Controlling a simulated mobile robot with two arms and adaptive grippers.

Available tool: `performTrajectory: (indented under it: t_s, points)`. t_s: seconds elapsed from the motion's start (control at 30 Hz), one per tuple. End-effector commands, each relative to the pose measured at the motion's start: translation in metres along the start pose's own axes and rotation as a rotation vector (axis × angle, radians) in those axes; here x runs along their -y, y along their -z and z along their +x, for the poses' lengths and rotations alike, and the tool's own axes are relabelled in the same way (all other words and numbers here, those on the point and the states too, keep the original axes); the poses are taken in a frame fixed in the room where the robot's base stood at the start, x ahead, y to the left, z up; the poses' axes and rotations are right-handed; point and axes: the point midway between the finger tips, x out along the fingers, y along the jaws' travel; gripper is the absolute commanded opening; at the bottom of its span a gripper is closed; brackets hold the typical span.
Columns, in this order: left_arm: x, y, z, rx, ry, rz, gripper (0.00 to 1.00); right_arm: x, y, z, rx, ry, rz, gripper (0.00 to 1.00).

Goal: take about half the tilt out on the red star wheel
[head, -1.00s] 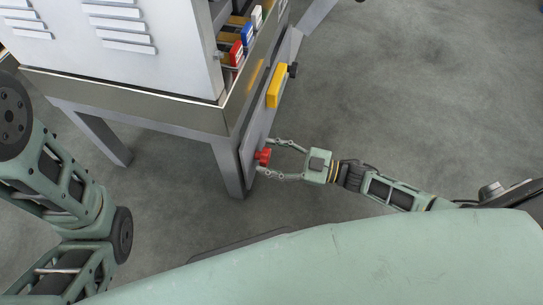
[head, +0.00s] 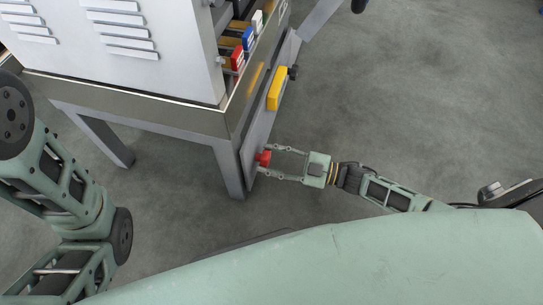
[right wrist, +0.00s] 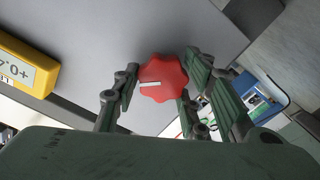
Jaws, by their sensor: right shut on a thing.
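The red star wheel (head: 263,158) sits on the grey side panel of the metal frame. In the right wrist view the wheel (right wrist: 163,82) shows a lobed face with a white mark pointing left. My right gripper (head: 267,160) is shut on the wheel, one finger on each side; it also shows in the right wrist view (right wrist: 160,92). A yellow readout box (head: 277,88) is on the same panel. In the right wrist view the box (right wrist: 22,70) is cut by the left edge and its figures are hard to read. My left gripper is out of view.
A black knob (head: 293,72) sticks out beside the yellow box. Red (head: 237,60), blue (head: 248,40) and white (head: 257,21) blocks stand in the frame above. A frame leg (head: 229,170) is close left of the wheel. The floor to the right is open.

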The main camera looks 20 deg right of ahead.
Motion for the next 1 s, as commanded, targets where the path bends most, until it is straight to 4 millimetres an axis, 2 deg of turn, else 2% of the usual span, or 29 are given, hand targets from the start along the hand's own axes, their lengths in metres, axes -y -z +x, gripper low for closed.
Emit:
performTrajectory:
  t_s: [0.3,0.33,0.5,1.0]
  points:
    - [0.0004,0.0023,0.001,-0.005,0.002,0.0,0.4,-0.0042,-0.0027,-0.0009,0.009,-0.007,-0.019,0.13]
    - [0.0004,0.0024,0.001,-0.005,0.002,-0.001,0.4,-0.0043,-0.0028,-0.0009,0.009,-0.007,-0.019,0.42]
    - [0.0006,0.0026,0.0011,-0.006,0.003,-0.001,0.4,-0.0033,-0.003,-0.0011,0.009,-0.006,-0.017,0.56]
    - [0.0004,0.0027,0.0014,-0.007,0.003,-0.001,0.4,0.0033,-0.004,-0.002,0.011,0.004,-0.012,0.56]
